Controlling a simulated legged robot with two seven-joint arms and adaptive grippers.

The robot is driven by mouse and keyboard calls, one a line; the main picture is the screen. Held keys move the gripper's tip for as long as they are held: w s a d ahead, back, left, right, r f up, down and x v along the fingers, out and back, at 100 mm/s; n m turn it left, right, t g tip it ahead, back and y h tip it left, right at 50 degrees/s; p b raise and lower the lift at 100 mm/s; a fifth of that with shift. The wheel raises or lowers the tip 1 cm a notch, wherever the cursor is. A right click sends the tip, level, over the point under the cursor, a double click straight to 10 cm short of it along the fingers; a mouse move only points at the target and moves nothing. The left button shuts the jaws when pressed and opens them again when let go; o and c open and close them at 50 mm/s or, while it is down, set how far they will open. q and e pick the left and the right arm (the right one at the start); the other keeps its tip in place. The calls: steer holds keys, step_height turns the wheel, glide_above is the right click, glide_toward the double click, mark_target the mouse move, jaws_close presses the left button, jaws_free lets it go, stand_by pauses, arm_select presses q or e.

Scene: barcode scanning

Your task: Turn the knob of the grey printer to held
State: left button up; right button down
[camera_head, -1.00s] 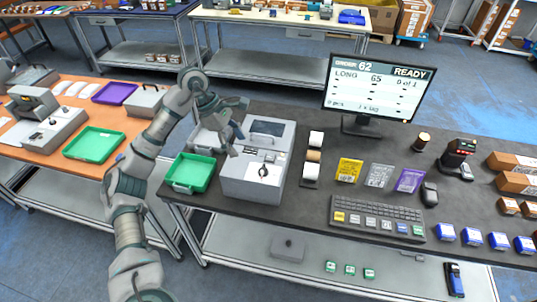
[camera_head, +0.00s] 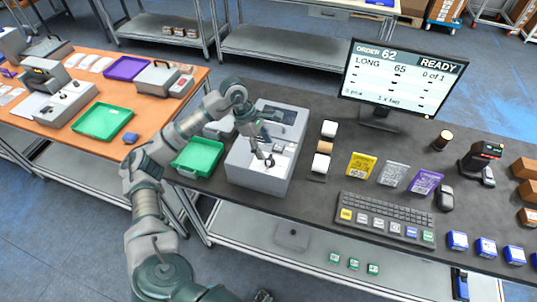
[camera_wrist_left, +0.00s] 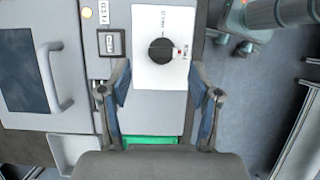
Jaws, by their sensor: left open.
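The grey printer (camera_head: 250,178) stands on the dark bench, right of the green tray. In the left wrist view, its round black knob (camera_wrist_left: 161,50) sits on a white panel (camera_wrist_left: 160,78). A red and white mark is at the knob's right side, and the small lettering around it is hard to read. My left gripper (camera_head: 266,156) is over the printer's front panel and hides part of it in the head view. In the left wrist view, my left gripper (camera_wrist_left: 160,76) is open, its fingers on either side below the knob, with nothing between them. My right gripper is not seen.
A green tray (camera_head: 197,158) is left of the printer. Paper rolls (camera_head: 323,146) stand close on its right. A monitor (camera_head: 402,82), a keyboard (camera_head: 386,216) and colored packets (camera_head: 361,166) are farther right. An orange table (camera_head: 150,118) is at the left.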

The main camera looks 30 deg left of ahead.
mark_target(270, 157)
arm_select(q)
steer(key=x, duration=0.2)
steer(key=shift+s+d+f, duration=0.1)
steer(key=shift+d+f, duration=0.1)
steer(key=shift+f, duration=0.2)
steer(key=shift+d+f, duration=0.4)
steer(key=shift+f, duration=0.25)
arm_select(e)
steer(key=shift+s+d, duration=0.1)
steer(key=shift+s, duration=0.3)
arm_select(q)
steer(key=c, duration=1.1)
steer(key=shift+a, duration=0.1)
steer(key=shift+c, duration=0.2)
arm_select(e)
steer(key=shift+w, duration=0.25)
